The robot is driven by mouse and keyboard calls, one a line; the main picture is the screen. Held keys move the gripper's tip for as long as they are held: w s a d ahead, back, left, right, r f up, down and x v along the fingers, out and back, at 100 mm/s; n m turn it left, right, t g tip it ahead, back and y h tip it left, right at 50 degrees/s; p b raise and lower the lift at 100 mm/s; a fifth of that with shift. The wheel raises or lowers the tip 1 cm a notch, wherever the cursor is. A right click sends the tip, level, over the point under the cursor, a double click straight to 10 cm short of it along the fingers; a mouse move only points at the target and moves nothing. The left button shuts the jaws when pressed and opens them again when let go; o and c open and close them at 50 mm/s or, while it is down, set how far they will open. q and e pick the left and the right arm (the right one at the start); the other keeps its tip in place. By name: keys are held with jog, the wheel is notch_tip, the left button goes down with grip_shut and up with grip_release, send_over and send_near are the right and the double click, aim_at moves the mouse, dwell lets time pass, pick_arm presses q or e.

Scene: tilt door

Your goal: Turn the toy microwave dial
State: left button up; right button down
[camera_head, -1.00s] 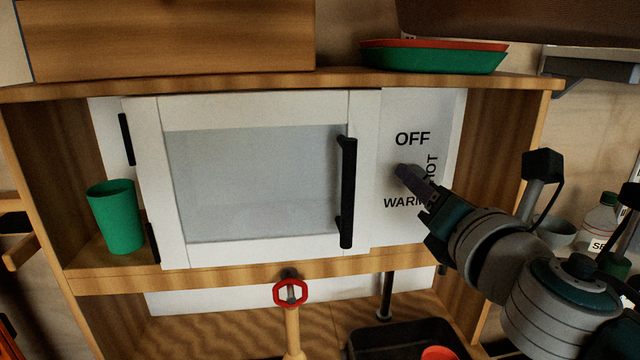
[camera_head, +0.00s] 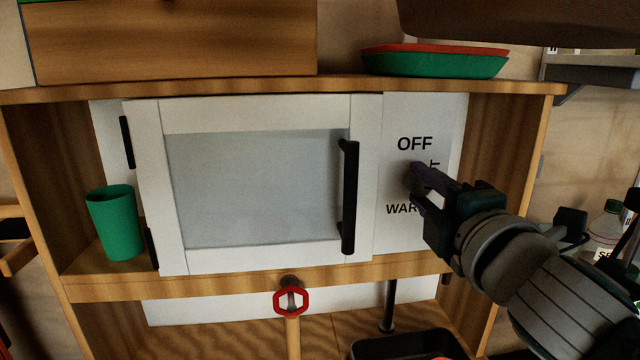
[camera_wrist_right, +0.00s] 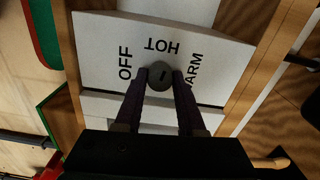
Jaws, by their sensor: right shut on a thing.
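The toy microwave (camera_head: 262,190) sits in a wooden shelf, its door closed, with a black vertical handle (camera_head: 348,196) on the door's right side. Its white control panel (camera_head: 400,110) carries the words OFF, HOT and WARM. In the right wrist view the dial (camera_wrist_right: 160,76) is a small dark round knob between those words. My right gripper (camera_head: 416,183) is at the panel, its two fingers shut on the dial from either side, as the right wrist view also shows (camera_wrist_right: 160,88). The fingers hide most of the dial in the head view. My left gripper is not in view.
A green cup (camera_head: 115,222) stands left of the microwave. Red and green plates (camera_head: 435,62) lie on the top shelf. The shelf's right side wall (camera_head: 505,150) is close to my arm.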

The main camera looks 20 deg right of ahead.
jog(key=m, duration=0.3)
jog(key=shift+r+m, duration=0.1)
jog(key=shift+m, duration=0.3)
jog(key=m+p, duration=0.1)
jog(key=m, duration=0.2)
jog(key=shift+m, duration=0.3)
jog(key=m+p, duration=0.1)
jog(key=m, duration=0.3)
jog(key=shift+p, duration=0.35)
jog(key=shift+m+p, duration=0.65)
jog(key=shift+m, duration=1.55)
jog(key=c, duration=0.5)
grip_release()
jog(key=shift+s, duration=0.15)
